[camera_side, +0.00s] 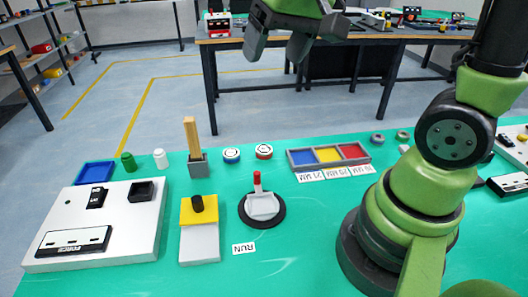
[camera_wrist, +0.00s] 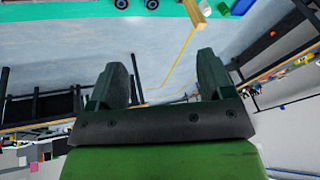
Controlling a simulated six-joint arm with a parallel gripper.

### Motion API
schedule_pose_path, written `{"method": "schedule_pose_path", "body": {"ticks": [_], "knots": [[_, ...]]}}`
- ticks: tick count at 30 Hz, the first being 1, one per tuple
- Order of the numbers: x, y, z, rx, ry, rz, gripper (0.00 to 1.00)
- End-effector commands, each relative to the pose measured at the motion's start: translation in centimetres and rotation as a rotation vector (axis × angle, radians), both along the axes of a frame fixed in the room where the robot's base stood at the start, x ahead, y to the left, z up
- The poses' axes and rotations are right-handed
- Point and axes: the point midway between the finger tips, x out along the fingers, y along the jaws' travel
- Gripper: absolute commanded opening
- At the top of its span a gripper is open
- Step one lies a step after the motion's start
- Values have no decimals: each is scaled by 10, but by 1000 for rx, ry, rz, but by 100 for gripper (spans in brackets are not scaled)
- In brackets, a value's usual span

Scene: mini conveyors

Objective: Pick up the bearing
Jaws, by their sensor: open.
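Two short round pieces that look like bearings stand side by side on the green mat in the side view: one with a blue rim (camera_side: 231,155) and one with a red rim (camera_side: 264,152). I cannot tell which one the task names. Both also show as small discs at the top edge of the wrist view, one left (camera_wrist: 122,4) and one right (camera_wrist: 152,4). My gripper (camera_side: 278,44) is open and empty, high above the mat and well apart from both. Its two fingers also show in the wrist view (camera_wrist: 162,75), with nothing between them.
A wooden stick (camera_side: 191,134) stands upright in a grey holder left of the round pieces. A blue-yellow-red tray (camera_side: 288,160) lies to their right. A lever device (camera_side: 263,206), a yellow-topped block (camera_side: 199,240) and a white panel (camera_side: 130,238) stand nearer the camera. Two grey rings (camera_side: 377,139) lie farther right.

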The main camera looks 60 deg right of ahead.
Motion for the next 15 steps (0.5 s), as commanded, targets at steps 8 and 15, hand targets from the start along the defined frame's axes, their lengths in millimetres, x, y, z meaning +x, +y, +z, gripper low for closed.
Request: {"method": "schedule_pose_path", "body": {"ticks": [8,15], "knots": [[68,-52,-86,-32,213,-39,74],[88,-85,-163,-37,341,-51,74]]}}
